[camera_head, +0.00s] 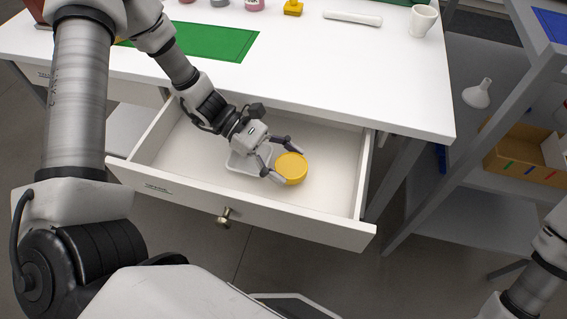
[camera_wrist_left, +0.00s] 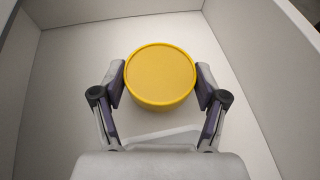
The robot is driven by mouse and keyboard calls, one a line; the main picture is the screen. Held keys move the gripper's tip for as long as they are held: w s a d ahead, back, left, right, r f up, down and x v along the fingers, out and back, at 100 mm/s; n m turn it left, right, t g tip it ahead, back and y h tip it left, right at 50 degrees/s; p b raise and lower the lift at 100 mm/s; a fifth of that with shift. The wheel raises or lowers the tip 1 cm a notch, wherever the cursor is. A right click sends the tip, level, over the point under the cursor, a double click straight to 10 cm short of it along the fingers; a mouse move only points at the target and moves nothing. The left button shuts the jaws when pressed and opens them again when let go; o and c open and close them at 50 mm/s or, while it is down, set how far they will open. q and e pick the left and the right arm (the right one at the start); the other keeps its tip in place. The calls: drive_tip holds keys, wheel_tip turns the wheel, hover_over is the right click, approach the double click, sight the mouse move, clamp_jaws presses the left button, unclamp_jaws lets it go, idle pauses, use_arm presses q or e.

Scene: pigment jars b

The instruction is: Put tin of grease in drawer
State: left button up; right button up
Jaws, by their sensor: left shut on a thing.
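The tin of grease is a round yellow tin (camera_head: 291,168) with a flat lid. It is inside the open drawer (camera_head: 340,190), between the fingers of my left gripper (camera_head: 278,160). In the left wrist view the tin (camera_wrist_left: 160,76) sits between the two fingertips (camera_wrist_left: 161,88), one on each side, with the drawer floor and walls around it. I cannot tell whether the tin's base touches the drawer floor. My right gripper is not in view; only part of my right arm shows at the lower right.
A small white tray (camera_head: 240,163) lies in the drawer under my left gripper. The drawer front has a knob (camera_head: 224,217). The white table (camera_head: 400,85) above holds a green mat (camera_head: 215,42), a white cup (camera_head: 423,21) and several jars. A grey shelf stands at the right.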

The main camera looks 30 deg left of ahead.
use_arm(q)
drive_tip(key=shift+s+f, duration=0.1)
drive_tip(key=shift+f, duration=0.75)
drive_tip(key=shift+f, duration=0.15)
drive_tip(key=o, duration=1.4)
drive_tip(key=shift+c, duration=0.2)
